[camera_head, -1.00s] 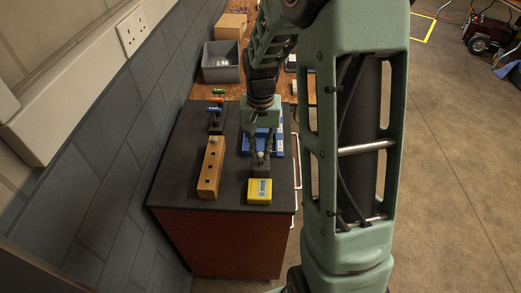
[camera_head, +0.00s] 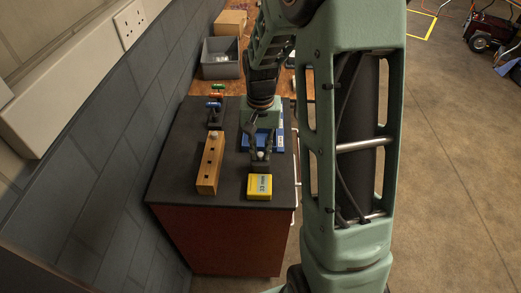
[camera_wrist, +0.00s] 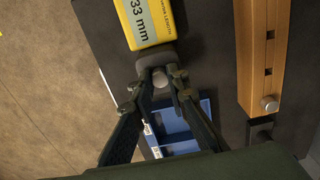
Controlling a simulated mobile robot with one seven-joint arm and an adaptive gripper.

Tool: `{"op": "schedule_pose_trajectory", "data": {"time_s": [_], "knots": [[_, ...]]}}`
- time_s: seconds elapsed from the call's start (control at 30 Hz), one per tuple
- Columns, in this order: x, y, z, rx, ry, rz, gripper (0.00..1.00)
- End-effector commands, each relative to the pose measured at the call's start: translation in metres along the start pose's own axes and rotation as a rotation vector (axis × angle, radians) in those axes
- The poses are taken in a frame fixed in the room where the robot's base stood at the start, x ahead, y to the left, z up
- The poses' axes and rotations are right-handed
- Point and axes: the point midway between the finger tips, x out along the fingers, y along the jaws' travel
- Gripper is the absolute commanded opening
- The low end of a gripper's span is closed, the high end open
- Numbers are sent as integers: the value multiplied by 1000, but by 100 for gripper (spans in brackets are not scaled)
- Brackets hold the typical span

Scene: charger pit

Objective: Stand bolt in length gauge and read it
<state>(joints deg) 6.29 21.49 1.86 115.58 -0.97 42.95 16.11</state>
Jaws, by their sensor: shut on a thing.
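The yellow length gauge (camera_head: 259,187) stands at the near right of the dark worktop. In the wrist view its display (camera_wrist: 140,20) reads 33 mm. A dark grey socket block (camera_wrist: 155,57) adjoins the yellow body. A bolt (camera_wrist: 160,78) with a round grey head sits upright at this block, between my fingers. My gripper (camera_wrist: 168,84) is shut on the bolt, fingers on either side of its head. The bolt's shank is hidden beneath the head. A wooden block (camera_head: 210,165) with a row of holes stands left of the gauge; a second bolt (camera_wrist: 270,103) stands in its far end.
A blue tray (camera_head: 276,142) with compartments lies just behind the gripper. A grey bin (camera_head: 220,65) and a cardboard box (camera_head: 230,22) are farther back. The wall runs along the left.

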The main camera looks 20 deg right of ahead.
Motion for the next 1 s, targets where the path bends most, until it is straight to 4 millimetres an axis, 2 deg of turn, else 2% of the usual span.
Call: {"op": "schedule_pose_trajectory", "data": {"time_s": [0.03, 0.2, 0.57, 0.67, 1.0], "knots": [[1, 0, 0, 0, 0, 0, 16], [0, 0, 0, 0, 0, 0, 34], [-4, 0, 0, 0, 1, 0, 35], [-17, 0, -1, 0, 4, -1, 35], [-87, 0, -1, 0, 5, -1, 35]]}}
